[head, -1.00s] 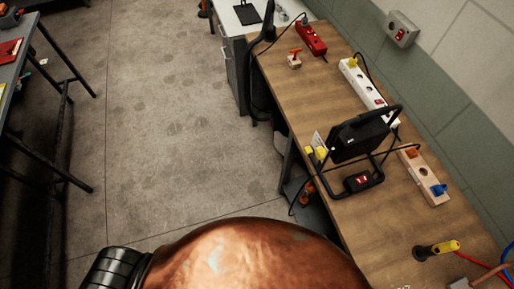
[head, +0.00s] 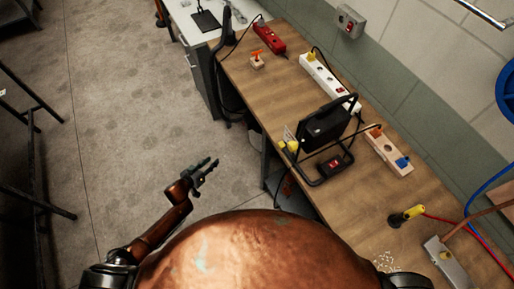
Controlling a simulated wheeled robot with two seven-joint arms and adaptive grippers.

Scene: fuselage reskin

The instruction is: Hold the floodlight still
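The floodlight (head: 325,124) is a black lamp on a black tubular stand, upright near the left edge of the wooden workbench (head: 272,89). A red switch shows low on its stand. My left gripper (head: 206,171) is over the floor, left of the bench and well apart from the floodlight. Its two fingers are spread with nothing between them. My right gripper is out of view; only a dark part of my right arm shows at the bottom edge.
A white power strip (head: 327,78), a red power strip (head: 269,37) and a wooden socket block (head: 388,153) lie on the bench. Cables run by the floodlight.

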